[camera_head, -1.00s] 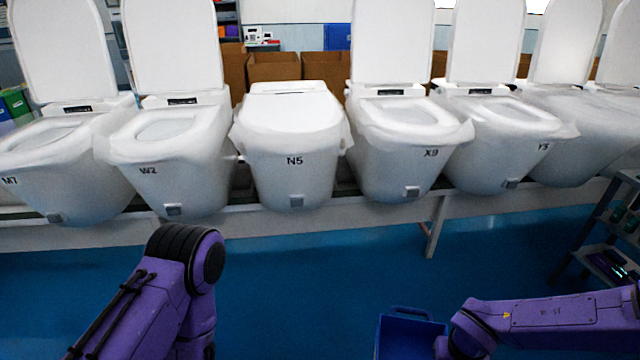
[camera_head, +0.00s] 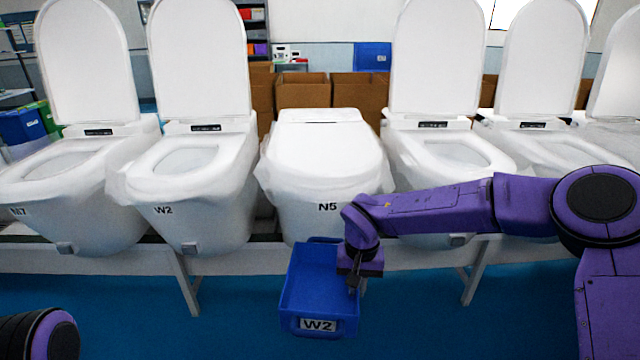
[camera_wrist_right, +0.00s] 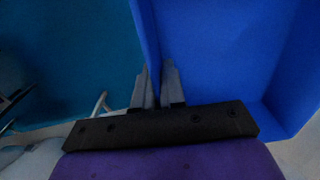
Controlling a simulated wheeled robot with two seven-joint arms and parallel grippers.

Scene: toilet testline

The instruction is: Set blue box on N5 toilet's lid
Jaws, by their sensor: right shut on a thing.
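The blue box (camera_head: 318,285) is an open tray with a W2 label on its front; it hangs in the air before the N5 toilet. My right gripper (camera_head: 354,284) is shut on the box's right wall, and the wrist view shows both fingers (camera_wrist_right: 157,88) pinching that wall of the box (camera_wrist_right: 225,60). The box looks empty. The N5 toilet (camera_head: 325,155) stands in the middle of the row with its lid (camera_head: 325,148) down and bare. The box is lower than the lid and nearer to me. My left gripper is out of view; only part of my left arm shows at the lower left.
The W2 toilet (camera_head: 190,165) stands left of N5, and another open toilet (camera_head: 440,150) stands to its right, both with raised lids. All stand on a bench (camera_head: 120,262). Cardboard boxes (camera_head: 357,95) are behind. The blue floor in front is clear.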

